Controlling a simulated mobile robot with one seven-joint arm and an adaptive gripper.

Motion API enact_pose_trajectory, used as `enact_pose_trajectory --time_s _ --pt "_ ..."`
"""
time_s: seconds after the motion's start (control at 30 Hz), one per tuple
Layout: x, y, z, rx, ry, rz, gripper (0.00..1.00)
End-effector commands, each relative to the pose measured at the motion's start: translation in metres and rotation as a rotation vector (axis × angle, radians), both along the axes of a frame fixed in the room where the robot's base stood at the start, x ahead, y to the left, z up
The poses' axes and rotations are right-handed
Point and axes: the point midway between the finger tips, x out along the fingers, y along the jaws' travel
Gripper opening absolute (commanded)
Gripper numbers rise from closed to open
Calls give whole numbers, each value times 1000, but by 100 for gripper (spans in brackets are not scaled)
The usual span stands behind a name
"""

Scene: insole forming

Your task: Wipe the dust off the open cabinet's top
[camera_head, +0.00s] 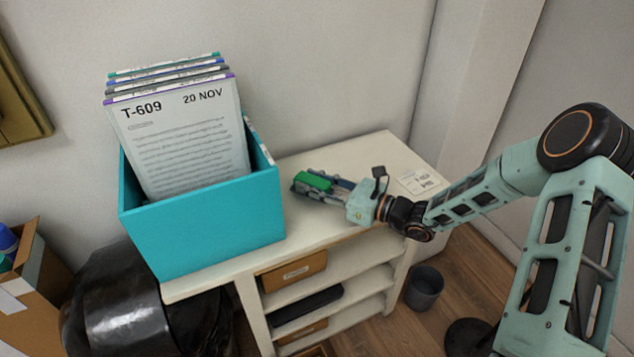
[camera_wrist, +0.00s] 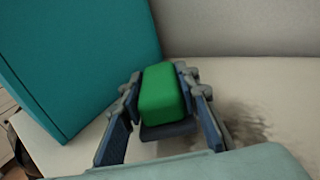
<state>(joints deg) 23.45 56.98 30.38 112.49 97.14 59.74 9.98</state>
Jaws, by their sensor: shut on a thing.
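The open cabinet (camera_head: 352,152) is cream-white, with a flat top and open shelves below. Its top also shows in the wrist view (camera_wrist: 290,95). A dark dust patch (camera_wrist: 248,132) lies on the top, just right of my gripper in the wrist view. My gripper (camera_head: 312,183) is low over the top, beside the teal bin. It is shut on a green block-shaped wiper (camera_wrist: 162,92) with a dark underside, which also shows in the head view (camera_head: 313,181). I cannot tell whether the wiper touches the top.
A teal bin (camera_head: 205,228) with several upright document folders (camera_head: 180,145) fills the cabinet top's left side. A paper label (camera_head: 422,181) lies at the right end. A wall is behind. A grey bucket (camera_head: 424,287) stands on the floor at right, a black bag (camera_head: 115,300) at left.

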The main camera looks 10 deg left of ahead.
Motion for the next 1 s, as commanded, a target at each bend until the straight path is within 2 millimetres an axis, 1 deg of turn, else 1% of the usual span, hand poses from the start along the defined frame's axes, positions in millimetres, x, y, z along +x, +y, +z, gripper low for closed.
enact_pose_trajectory --time_s 0.13,0.27,0.37,0.63,0.87,1.0 --pt "9 7 -1 -3 2 0 9" --pt "12 7 0 -3 2 -2 9" --pt "15 3 1 -2 0 -4 9" --pt "29 -16 3 -1 -1 -4 9" --pt "34 -22 3 -1 0 -3 9" --pt "40 -30 2 -1 -2 -4 9"
